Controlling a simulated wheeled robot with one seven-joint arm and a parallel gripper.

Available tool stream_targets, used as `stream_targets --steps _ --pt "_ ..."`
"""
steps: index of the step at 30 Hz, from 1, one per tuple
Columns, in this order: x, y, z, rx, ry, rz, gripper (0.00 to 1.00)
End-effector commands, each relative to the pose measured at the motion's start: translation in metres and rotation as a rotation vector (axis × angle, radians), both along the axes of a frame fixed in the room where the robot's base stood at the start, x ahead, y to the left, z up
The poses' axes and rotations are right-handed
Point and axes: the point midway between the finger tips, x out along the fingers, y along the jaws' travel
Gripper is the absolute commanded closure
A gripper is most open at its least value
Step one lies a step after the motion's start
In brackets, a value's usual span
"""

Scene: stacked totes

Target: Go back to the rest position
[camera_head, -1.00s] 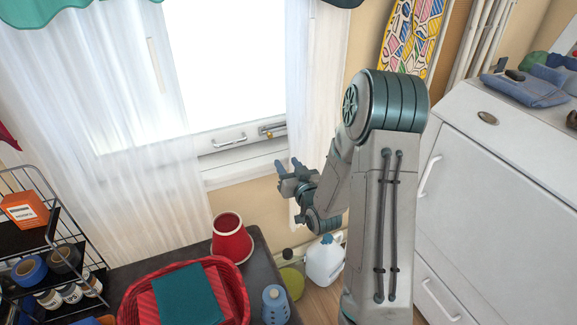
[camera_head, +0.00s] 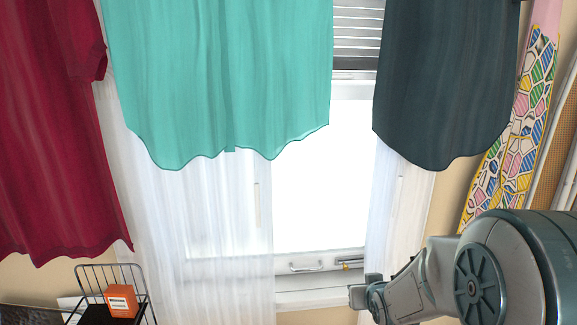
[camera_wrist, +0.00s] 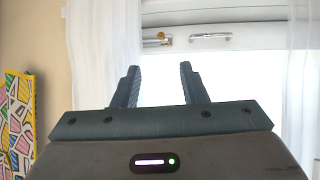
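My gripper (camera_head: 366,293) is at the lower right of the head view, in front of the window's lower edge and curtain. In the wrist view my gripper (camera_wrist: 158,86) has its two dark fingers apart, with nothing between them but the bright window behind. My arm is folded at the lower right of the head view. No task object is held.
A red shirt (camera_head: 50,130), a teal shirt (camera_head: 220,80) and a dark shirt (camera_head: 445,85) hang across the top. The window (camera_head: 320,190) is behind. A wire rack (camera_head: 142,290) with an orange box (camera_head: 121,301) stands lower left. A patterned ironing board (camera_head: 510,150) leans at right.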

Motion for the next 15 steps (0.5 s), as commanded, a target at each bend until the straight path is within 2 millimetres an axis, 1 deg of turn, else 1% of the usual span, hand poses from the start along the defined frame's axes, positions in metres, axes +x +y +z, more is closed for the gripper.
stream_targets --steps 1,5,8,9,11,12,15 --pt "-0.012 0.002 0.026 -0.01 0.039 -0.008 0.61" --pt "-0.049 0.006 0.057 -0.022 0.171 -0.033 0.61" --pt "-0.081 0.011 0.082 -0.021 0.272 -0.051 0.61" --pt "-0.095 0.013 0.091 -0.017 0.312 -0.056 0.61" --pt "-0.116 0.016 0.106 -0.011 0.373 -0.062 0.61" --pt "-0.131 0.019 0.115 -0.006 0.414 -0.064 0.61" --pt "-0.167 0.026 0.137 0.011 0.509 -0.065 0.61"
